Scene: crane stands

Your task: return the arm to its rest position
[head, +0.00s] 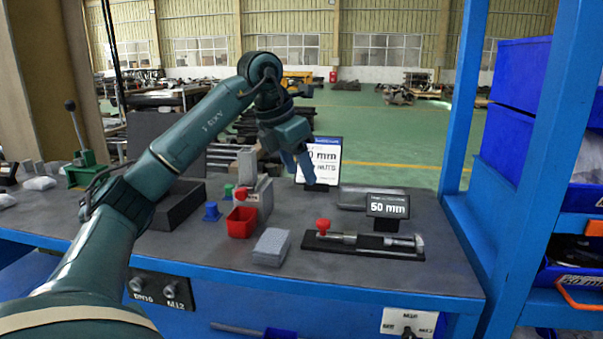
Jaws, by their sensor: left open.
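My left arm (190,135) comes in from the lower left, rises over the workbench (225,255) and bends down at the wrist. My left gripper (298,167) hangs above the back of the bench with its blue fingers pointing down. It is open, and nothing shows between the fingers. It is in front of the left part of a white "MM NUTS" sign (324,158) and hides some of its text; I cannot tell whether they touch. My right arm and gripper are not in view.
A red bin (241,223), a grey block (271,246) and a black fixture with a metal shaft (345,242) stand on the bench. A "50 mm" display (388,206) is behind the fixture. A blue post (535,150) and blue bins (510,130) rise at right.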

